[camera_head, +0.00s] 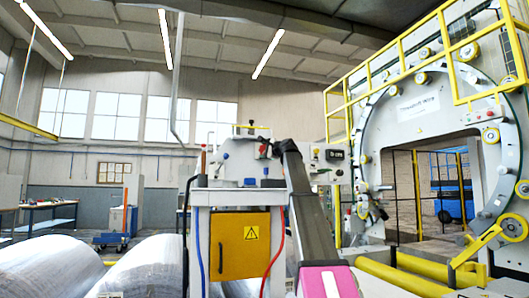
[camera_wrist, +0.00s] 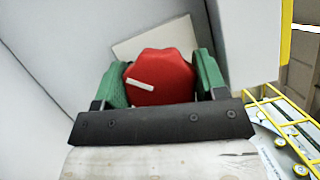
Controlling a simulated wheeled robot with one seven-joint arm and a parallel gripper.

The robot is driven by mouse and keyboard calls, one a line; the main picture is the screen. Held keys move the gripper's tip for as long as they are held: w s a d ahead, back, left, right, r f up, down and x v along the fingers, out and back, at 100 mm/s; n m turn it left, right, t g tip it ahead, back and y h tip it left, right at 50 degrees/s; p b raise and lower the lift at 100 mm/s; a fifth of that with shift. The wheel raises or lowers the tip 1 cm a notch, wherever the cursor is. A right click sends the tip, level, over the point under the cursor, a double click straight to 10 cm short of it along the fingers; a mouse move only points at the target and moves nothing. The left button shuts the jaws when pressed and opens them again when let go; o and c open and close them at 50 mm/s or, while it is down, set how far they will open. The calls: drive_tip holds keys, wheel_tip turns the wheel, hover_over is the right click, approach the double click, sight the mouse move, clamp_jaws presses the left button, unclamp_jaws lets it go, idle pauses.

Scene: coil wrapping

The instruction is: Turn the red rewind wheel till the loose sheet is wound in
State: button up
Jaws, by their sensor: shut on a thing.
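The red rewind wheel (camera_wrist: 160,78) fills the middle of the wrist view. It is a lobed red knob with a short white bar mark, tilted slightly down to the right. My gripper (camera_wrist: 163,66) has one green finger on each side of it and is shut on it. In the head view my arm reaches up to the white machine head above the yellow cabinet (camera_head: 240,245). A small red spot there (camera_head: 263,149) may be the wheel; my arm partly hides the fingers. I cannot make out a loose sheet in either view.
A large white ring machine (camera_head: 372,130) with yellow rails stands at the right. Shiny wrapped coils (camera_head: 50,265) lie at the lower left. A red hose (camera_head: 275,250) and a blue hose (camera_head: 199,250) hang beside the cabinet. A white panel edge is close at the wrist's right.

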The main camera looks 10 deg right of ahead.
drive_tip(key=shift+m+t, duration=0.7)
drive_tip(key=shift+m, duration=1.1)
drive_tip(key=o, duration=0.9)
drive_tip(key=shift+d, duration=0.1)
drive_tip(key=v, duration=1.1)
drive_tip(key=shift+f, duration=0.1)
